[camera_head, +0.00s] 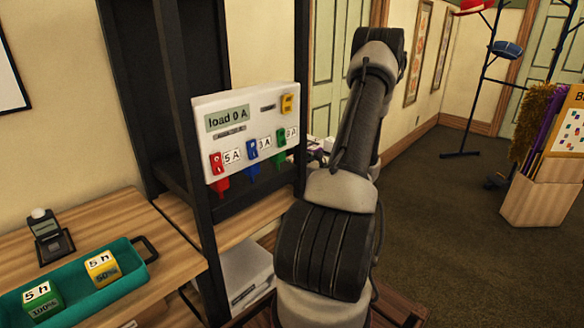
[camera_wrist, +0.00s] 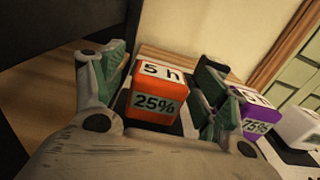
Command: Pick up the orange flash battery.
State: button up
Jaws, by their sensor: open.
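The orange flash battery (camera_wrist: 157,98) shows in the wrist view, a block with a white top marked "5 h" and a "25%" label on its front. My gripper (camera_wrist: 165,95) is open, with one green-padded finger on each side of the battery. The battery stands between the fingers; whether either finger touches it I cannot tell. In the head view my arm and the panel hide the gripper and the orange battery.
A purple battery (camera_wrist: 256,112) marked "75%" stands close to the right finger, with a white block (camera_wrist: 299,127) beyond it. In the head view a teal tray (camera_head: 124,281) holds a green battery (camera_head: 42,301) and a yellow battery (camera_head: 102,268). A white load panel (camera_head: 245,130) stands left of my arm.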

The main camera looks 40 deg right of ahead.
aim_at(292, 158)
jog(key=shift+w, duration=0.6)
jog(key=c, duration=1.3)
jog(key=shift+c, duration=0.2)
jog(key=shift+r, duration=0.1)
notch_tip(292, 158, up, 10)
jog(key=shift+f, duration=0.15)
jog(key=shift+s, duration=0.15)
